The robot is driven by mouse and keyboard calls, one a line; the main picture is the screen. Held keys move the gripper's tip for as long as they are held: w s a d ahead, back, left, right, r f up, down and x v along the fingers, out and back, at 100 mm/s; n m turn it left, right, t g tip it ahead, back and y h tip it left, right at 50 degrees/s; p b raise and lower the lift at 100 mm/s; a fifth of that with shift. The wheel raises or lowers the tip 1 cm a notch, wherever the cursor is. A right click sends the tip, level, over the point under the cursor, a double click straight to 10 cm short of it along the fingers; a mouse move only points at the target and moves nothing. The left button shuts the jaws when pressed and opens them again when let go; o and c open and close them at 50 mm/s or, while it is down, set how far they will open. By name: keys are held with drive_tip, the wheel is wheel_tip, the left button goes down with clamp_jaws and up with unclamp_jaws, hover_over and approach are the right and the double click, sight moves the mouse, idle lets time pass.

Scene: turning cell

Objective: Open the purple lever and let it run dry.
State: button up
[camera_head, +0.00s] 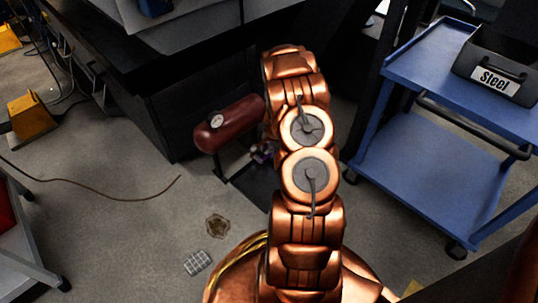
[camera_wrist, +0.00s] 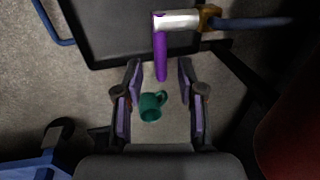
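The purple lever (camera_wrist: 160,50) shows in the wrist view as a straight bar, crosswise to a silver pipe (camera_wrist: 180,20) with a brass-coloured fitting (camera_wrist: 209,18) at its right end. My gripper (camera_wrist: 161,66) is open, one finger on each side of the lever's free end in the picture. Gaps show on both sides; I cannot tell the depth between them. A green mug (camera_wrist: 152,106) shows beyond the fingers, lower in the picture. In the head view my arm hides the gripper and most of the lever area beside the dark red tank (camera_head: 238,122) with its gauge (camera_head: 217,120).
A blue hose (camera_wrist: 250,22) runs right from the fitting. A black tray (camera_wrist: 110,50) lies behind the lever. A blue cart (camera_head: 400,165) with a "steel" bin (camera_head: 495,82) stands right.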

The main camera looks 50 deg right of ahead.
drive_tip(key=shift+f, duration=0.3)
clamp_jaws()
